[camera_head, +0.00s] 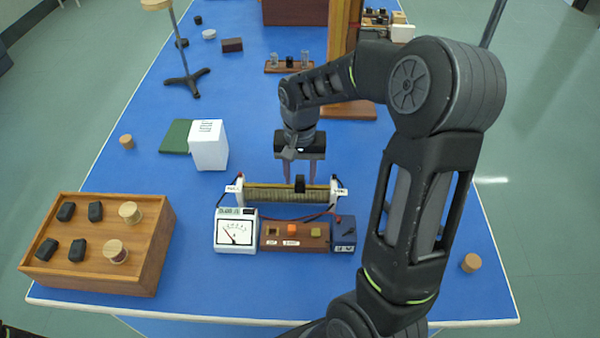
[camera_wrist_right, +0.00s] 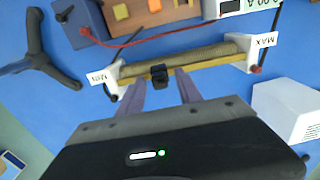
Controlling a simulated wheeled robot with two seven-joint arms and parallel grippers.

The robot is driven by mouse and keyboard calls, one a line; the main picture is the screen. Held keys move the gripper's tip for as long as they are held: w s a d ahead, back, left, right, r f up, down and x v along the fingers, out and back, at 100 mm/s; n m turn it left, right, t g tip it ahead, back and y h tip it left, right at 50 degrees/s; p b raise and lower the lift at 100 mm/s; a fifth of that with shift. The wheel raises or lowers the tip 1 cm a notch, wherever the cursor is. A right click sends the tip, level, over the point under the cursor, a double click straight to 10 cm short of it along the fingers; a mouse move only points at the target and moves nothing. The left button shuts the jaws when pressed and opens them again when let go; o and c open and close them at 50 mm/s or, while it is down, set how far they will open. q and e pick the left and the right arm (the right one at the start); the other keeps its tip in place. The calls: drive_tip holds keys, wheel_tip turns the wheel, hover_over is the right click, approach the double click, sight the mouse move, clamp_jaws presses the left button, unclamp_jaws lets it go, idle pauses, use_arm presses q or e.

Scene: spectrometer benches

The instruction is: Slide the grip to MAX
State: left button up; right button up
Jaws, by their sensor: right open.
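The slide rheostat (camera_head: 270,194) lies across the blue table, its wire-wound tube between two white end posts. Its black grip (camera_head: 300,184) sits on the rail, right of the middle in the head view. In the right wrist view the grip (camera_wrist_right: 159,76) is nearer the MIN label (camera_wrist_right: 97,77) than the MAX label (camera_wrist_right: 266,40). My right gripper (camera_head: 302,180) points down at the rheostat. Its open fingers (camera_wrist_right: 159,88) show on either side of the grip, with gaps; whether they reach its depth I cannot tell. My left gripper is out of view.
In front of the rheostat stand a meter (camera_head: 236,232), a wooden switch block (camera_head: 294,236) and a blue box (camera_head: 343,234), with wires. A white box (camera_head: 209,147) stands behind left. A wooden case (camera_head: 150,262) sits front left. Table left of the rheostat's back is partly clear.

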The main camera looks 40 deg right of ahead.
drive_tip(key=shift+c, duration=0.3)
clamp_jaws()
idle(1.0)
